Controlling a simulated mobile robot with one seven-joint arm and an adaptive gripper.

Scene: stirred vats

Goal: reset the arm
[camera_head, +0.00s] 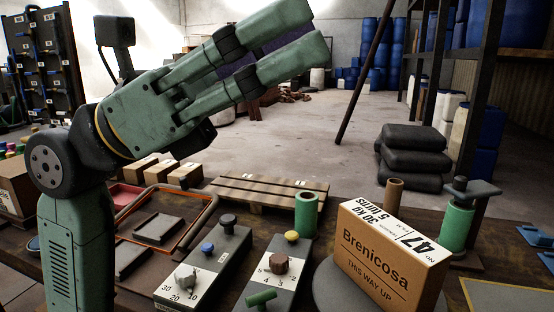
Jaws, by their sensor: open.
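My gripper (318,36) is at the upper middle of the head view, raised well above the bench and pointing to the upper right. Its two green fingers are apart, with nothing held between them. My green arm rises from the lower left, bends at a dark joint and leads to the gripper. The gripper touches nothing that I can see.
Below stand two control boxes with knobs (207,262) (275,270), a green cylinder (306,215) and a Brenicosa carton (385,258). An orange-rimmed tray (207,215) lies left. A dark slanted pole (364,75) and shelving (480,60) stand right. Open floor lies behind.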

